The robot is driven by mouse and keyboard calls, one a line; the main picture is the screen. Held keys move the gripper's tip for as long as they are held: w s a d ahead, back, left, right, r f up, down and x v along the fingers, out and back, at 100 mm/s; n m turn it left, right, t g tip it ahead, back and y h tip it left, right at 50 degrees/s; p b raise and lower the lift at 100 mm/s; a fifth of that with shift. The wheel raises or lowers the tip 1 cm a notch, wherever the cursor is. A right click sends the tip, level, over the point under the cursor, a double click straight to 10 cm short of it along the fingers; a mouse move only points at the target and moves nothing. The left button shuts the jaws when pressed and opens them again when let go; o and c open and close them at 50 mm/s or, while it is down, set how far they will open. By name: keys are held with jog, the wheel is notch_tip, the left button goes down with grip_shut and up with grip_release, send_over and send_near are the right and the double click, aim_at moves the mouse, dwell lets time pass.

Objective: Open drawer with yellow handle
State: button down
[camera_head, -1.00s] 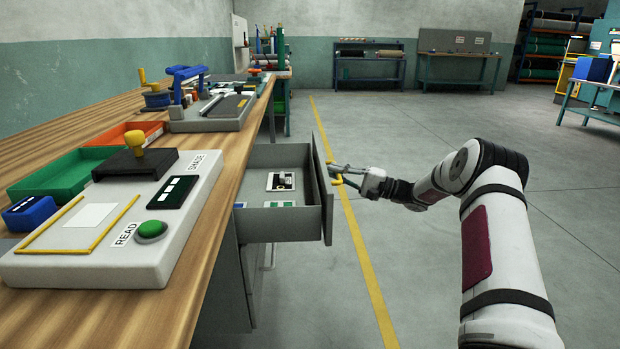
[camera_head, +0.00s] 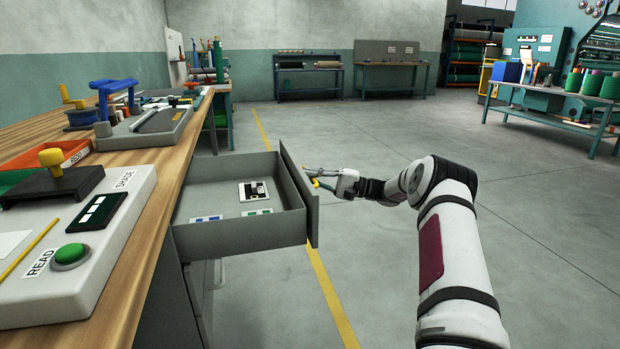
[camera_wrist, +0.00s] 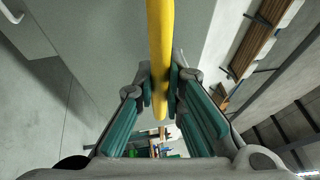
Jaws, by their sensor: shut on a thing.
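The grey drawer (camera_head: 240,228) stands pulled well out of the bench in the head view, its front panel (camera_head: 299,190) facing right. Its yellow handle (camera_head: 322,185) is on the outer side of that front. My gripper (camera_head: 316,177) reaches in from the right and is shut on the handle. In the wrist view the yellow handle (camera_wrist: 159,45) runs between the teal finger pads of my gripper (camera_wrist: 159,95). Inside the drawer lie a black-and-white card (camera_head: 253,191) and small blue and green labelled pieces (camera_head: 256,212).
The wooden bench top (camera_head: 165,190) carries a white device with a green button (camera_head: 71,256) and a blue-handled tool (camera_head: 113,97). Open floor (camera_head: 400,140) lies right of the drawer. A teal table (camera_head: 545,115) stands at the far right.

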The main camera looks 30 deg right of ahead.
jog(key=c, duration=1.7)
grip_release()
jog(key=shift+o, duration=0.2)
jog(key=v, duration=1.2)
